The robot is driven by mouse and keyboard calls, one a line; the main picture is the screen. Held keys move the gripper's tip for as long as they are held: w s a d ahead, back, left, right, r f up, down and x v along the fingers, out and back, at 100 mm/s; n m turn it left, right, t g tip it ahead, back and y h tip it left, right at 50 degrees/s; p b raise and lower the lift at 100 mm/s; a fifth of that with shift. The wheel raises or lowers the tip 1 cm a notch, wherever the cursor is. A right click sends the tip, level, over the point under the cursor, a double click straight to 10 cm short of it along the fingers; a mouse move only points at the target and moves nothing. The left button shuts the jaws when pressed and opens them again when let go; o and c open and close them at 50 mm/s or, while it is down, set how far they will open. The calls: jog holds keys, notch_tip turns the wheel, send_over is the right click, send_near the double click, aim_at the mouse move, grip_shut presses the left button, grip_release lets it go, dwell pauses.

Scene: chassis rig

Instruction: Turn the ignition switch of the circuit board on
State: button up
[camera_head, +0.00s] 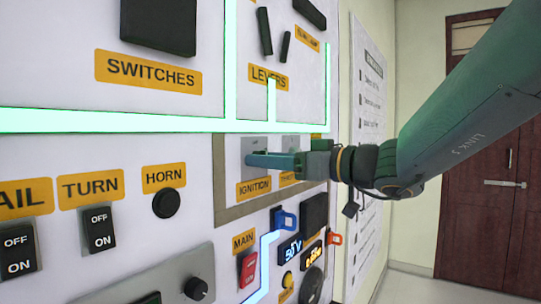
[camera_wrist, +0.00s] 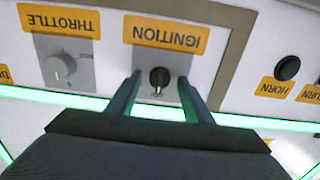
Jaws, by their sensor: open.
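The ignition switch (camera_wrist: 159,78) is a black rotary knob on a grey plate, under an orange IGNITION label that appears upside down in the wrist view. My gripper (camera_wrist: 160,82) is open, with one finger on each side of the knob. A gap shows between each finger and the knob, and I cannot tell how deep the fingertips reach. In the head view my gripper (camera_head: 252,159) reaches the board from the right, over the ignition plate just above the IGNITION label (camera_head: 254,188). The knob is hidden there behind the fingers.
A throttle knob (camera_wrist: 60,66) sits beside the ignition. A black horn button (camera_head: 166,204), a red main switch (camera_head: 248,270) and a blue bracket (camera_head: 285,219) are nearby. Levers (camera_head: 265,31) are above. A brown door (camera_head: 487,180) stands at the right.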

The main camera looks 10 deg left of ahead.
jog(key=c, duration=1.1)
jog(key=shift+o, duration=0.2)
jog(key=m+b, duration=0.1)
jog(key=b, duration=0.6)
jog(key=shift+f, duration=0.2)
jog(key=m+b, duration=0.2)
jog(key=b, duration=0.4)
jog(key=shift+b, duration=0.4)
jog(key=shift+r+m+b, duration=0.1)
jog(key=shift+m+b, duration=0.6)
jog(key=shift+b, duration=0.55)
jog(key=m+b, duration=0.5)
jog(key=m, duration=0.2)
jog(key=shift+r+b, duration=0.1)
jog(key=shift+b, duration=0.3)
jog(key=shift+m, duration=0.4)
